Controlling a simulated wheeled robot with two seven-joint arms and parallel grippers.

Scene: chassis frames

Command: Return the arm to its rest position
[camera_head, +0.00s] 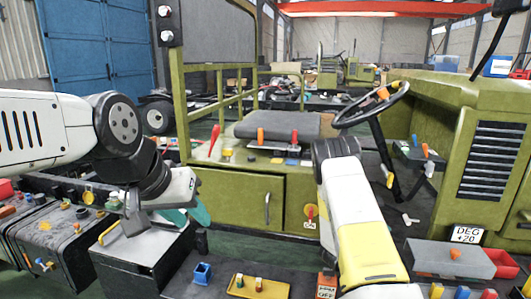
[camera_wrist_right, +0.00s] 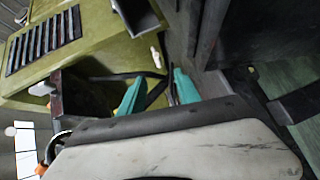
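My left arm comes in from the left in the head view. Its gripper (camera_head: 187,213) points down and right, above the grey-topped black box, with two teal fingers apart and nothing seen between them. My right arm, white and yellow, stands in the middle right of the head view, in front of the green vehicle; its gripper is hidden there. In the right wrist view my right gripper (camera_wrist_right: 158,92) shows two teal fingers apart, with nothing between them. The white link fills the bottom of that view.
The green vehicle (camera_head: 240,195) with a black steering wheel (camera_head: 370,105) stands ahead. A black box (camera_head: 140,250) is under the left gripper.

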